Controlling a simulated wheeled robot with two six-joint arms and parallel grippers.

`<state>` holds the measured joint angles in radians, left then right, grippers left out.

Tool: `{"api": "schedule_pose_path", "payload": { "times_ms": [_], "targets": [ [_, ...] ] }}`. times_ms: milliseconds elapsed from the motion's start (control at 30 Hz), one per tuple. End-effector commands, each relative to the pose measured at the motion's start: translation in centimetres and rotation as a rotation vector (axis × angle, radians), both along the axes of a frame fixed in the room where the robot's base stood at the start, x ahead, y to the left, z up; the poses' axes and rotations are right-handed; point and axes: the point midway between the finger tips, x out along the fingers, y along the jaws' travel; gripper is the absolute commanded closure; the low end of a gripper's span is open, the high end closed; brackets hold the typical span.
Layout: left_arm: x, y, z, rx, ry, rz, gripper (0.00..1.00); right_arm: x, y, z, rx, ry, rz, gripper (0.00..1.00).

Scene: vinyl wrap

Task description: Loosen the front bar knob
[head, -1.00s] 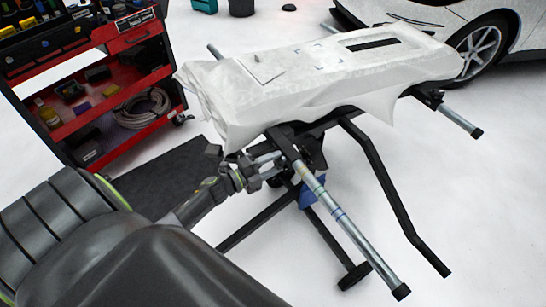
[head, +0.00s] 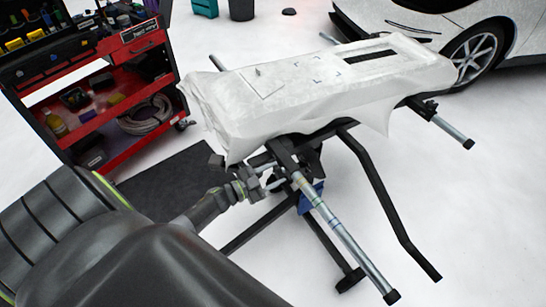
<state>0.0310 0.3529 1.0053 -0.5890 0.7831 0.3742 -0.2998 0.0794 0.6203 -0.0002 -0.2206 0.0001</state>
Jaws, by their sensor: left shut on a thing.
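The front bar (head: 335,232) is a silver tube with bands and a black end cap. It slopes from a black bracket (head: 284,156) under the near end of the wrapped panel toward the lower right. My left gripper (head: 270,178) is at the left side of this bracket, shut on the front bar knob. The knob is small and dark and mostly hidden by the fingers, so its turn cannot be told. My right gripper is not in view.
The white-wrapped panel (head: 300,92) lies on the black stand, whose bent leg (head: 385,205) reaches to the right. A white car (head: 480,35) is at the back right. The floor at the right is clear.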

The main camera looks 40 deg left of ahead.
Motion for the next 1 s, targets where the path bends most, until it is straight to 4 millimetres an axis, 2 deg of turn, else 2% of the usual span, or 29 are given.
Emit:
{"api": "schedule_pose_path", "payload": {
  "times_ms": [200,500,1000],
  "targets": [
    [0.0,0.1,0.1,-0.16,0.075,0.002,0.79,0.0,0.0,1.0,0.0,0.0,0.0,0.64],
    [0.0,0.1,0.0,-0.306,0.141,0.002,0.79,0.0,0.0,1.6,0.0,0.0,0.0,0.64],
    [0.0,0.1,-0.1,-0.365,0.169,0.002,0.79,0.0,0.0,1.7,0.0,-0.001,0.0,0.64]
  ]
}}
